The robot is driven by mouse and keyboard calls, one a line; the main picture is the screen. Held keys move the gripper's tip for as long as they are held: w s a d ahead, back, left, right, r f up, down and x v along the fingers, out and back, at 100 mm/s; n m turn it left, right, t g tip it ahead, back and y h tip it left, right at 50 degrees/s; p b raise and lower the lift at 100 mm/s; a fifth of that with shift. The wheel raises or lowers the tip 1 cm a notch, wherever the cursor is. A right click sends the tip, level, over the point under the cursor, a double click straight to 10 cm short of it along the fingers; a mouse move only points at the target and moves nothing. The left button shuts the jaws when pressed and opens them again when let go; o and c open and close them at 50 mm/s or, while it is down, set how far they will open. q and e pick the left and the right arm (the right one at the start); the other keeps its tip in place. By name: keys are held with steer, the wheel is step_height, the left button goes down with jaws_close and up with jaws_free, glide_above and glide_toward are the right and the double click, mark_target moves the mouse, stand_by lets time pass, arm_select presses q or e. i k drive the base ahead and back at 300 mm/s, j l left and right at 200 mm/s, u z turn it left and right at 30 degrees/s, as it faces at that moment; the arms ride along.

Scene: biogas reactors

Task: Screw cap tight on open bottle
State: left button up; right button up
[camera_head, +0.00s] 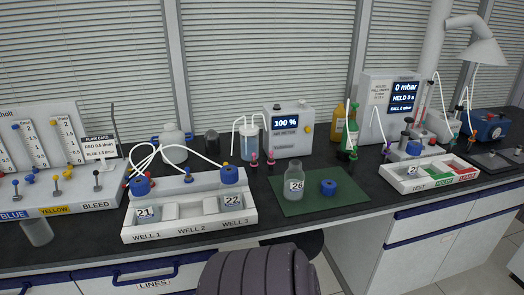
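An open clear glass bottle (294,171) labelled 26 stands upright on the green mat (306,207) on the dark bench. Its neck shows no cap. A blue cap (328,187) lies on the same mat to the right of the bottle, apart from it. Neither of my grippers is in view, so nothing here is seen held.
Left of the mat, a white well rack (185,229) holds capped bottles 21 and 22 with tubes attached. Right is a white sorting tray (425,182) with a capped bottle. A pump unit (290,133) stands behind. A dark stool (300,242) is below the bench edge.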

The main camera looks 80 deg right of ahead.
mark_target(294, 177)
steer(key=z, duration=2.95)
